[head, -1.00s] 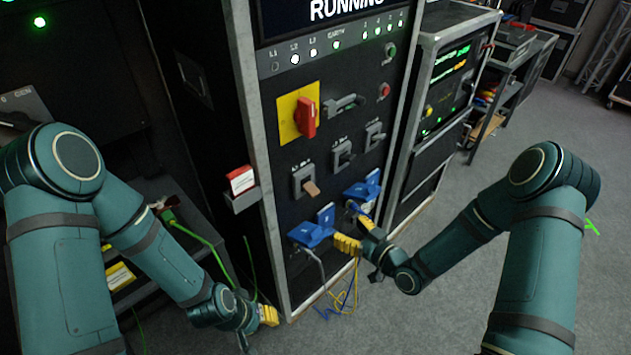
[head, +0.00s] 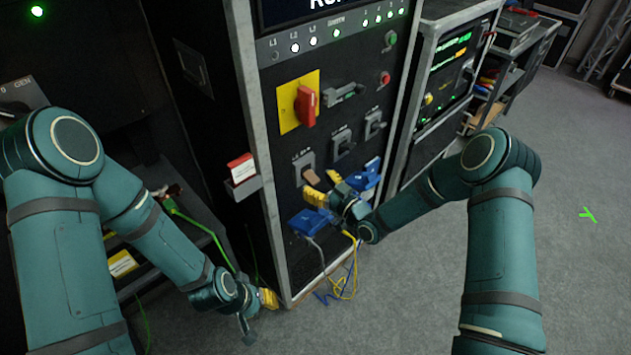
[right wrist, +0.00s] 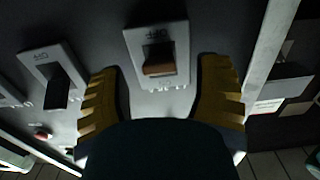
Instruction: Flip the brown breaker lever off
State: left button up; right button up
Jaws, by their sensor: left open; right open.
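The brown breaker lever (head: 310,176) sits in a grey switch plate on the black cabinet front. It also shows in the right wrist view (right wrist: 159,68), where the lettering on its plate appears upside down. My right gripper (head: 323,187) is open just in front of and below the lever. In the right wrist view its yellow fingers (right wrist: 160,66) are spread to both sides of the brown lever's plate, and no contact with the lever shows. My left gripper (head: 268,298) is low by the cabinet's front left corner, open and apart from the lever.
Two dark-levered breakers (head: 342,142) (head: 374,122) stand to the right of it. A red rotary handle (head: 306,105) on a yellow plate is above. Blue connectors (head: 310,222) with hanging cables (head: 343,285) are below. Grey floor (head: 400,300) is clear to the right.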

jog(key=shift+w+a, duration=0.45)
jog(key=shift+w, duration=0.1)
grip_shut()
jog(key=f+t+y+b, duration=0.1)
jog(key=b, duration=0.5)
jog(key=shift+w+a+f, duration=0.1)
jog(key=shift+t+b, duration=0.4)
jog(key=shift+b, duration=0.55)
jog(key=shift+r, duration=0.2)
